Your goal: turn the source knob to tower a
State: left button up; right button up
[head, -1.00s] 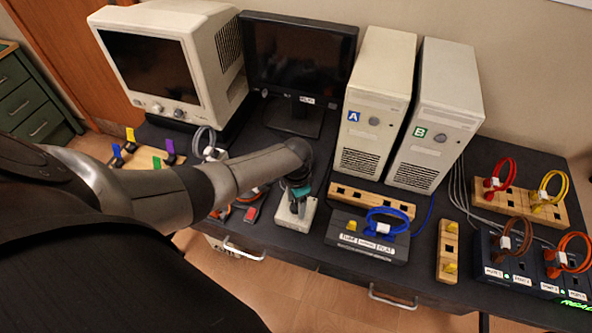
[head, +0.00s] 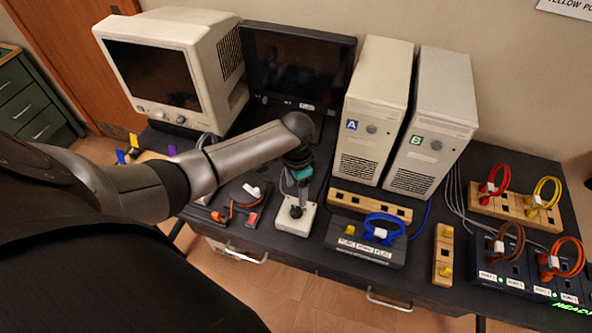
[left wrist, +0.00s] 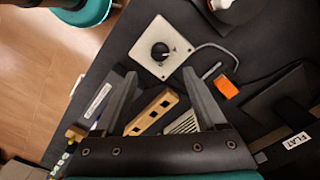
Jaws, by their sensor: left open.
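The source knob (head: 296,211) is a round black knob on a small white box (head: 284,222) at the front of the dark table. In the left wrist view the knob (left wrist: 160,51) shows from above, on its square plate; the marks around it are too small to read. My left gripper (head: 299,194) points down just above the knob, apart from it. Its two fingers (left wrist: 160,82) are spread and empty. Tower A (head: 376,105), beige with a blue A label, stands behind to the right. My right gripper is not in view.
Tower B (head: 438,120) stands right of tower A. A beige monitor (head: 165,65) and a black screen (head: 298,65) stand at the back left. A grey box with a blue cable (head: 366,246) and a wooden socket strip (head: 370,206) are close right of the knob box.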

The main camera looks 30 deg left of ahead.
pick_arm(q)
jog(key=shift+r, duration=2.6)
jog(key=s+d+t+h, duration=0.1)
jog(key=s+d+t, duration=0.1)
jog(key=s+d, duration=0.8)
jog(key=s+a+r+n+t, duration=0.2)
jog(key=s+r+n, duration=0.25)
jog(key=s, duration=0.35)
notch_tip(320, 180, down, 29)
jog(key=s+g+b, duration=0.2)
jog(key=b, duration=0.8)
jog(key=s+a+f+b, duration=0.1)
jog(key=s+f+b, duration=0.2)
jog(key=f, duration=0.6)
jog(key=s+f+b, duration=0.4)
jog(key=s+f, duration=0.3)
jog(key=f, duration=0.2)
jog(key=s+a+f+g+y+b, duration=0.1)
jog(key=s+f+b, duration=0.2)
jog(key=f, duration=0.6)
jog(key=s, duration=0.2)
jog(key=shift+s+a+m, duration=0.35)
